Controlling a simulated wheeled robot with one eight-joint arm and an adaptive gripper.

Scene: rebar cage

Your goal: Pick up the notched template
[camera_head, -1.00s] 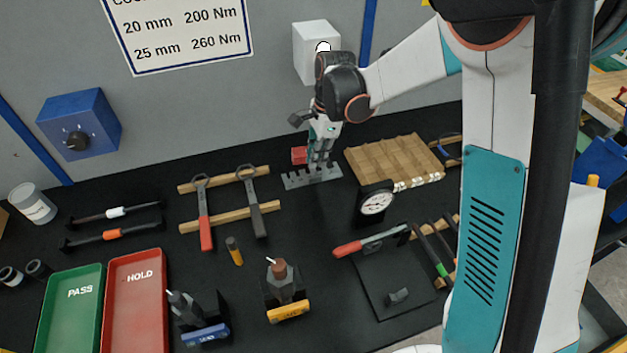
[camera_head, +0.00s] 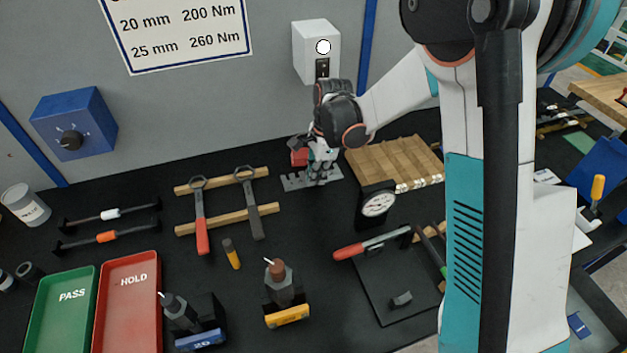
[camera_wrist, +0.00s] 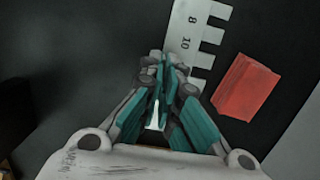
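The notched template (camera_head: 295,182) is a grey metal strip with teeth along one edge, lying on the black bench near the wall. In the wrist view the template (camera_wrist: 184,38) is pale, with the numbers 8 and 10 showing, and its lower part is hidden by my fingers. My gripper (camera_head: 318,180) points down at the template's middle-right part. In the wrist view the fingertips of my gripper (camera_wrist: 166,62) are close together over the strip. I cannot tell whether they touch or pinch it.
A red block (camera_head: 299,158) stands just behind the template; it also shows in the wrist view (camera_wrist: 246,87). A wooden ribbed tray (camera_head: 390,162) and a dial gauge (camera_head: 377,204) are to the right. Wrenches on wooden rails (camera_head: 250,209) lie to the left. A white wall box (camera_head: 316,50) hangs above.

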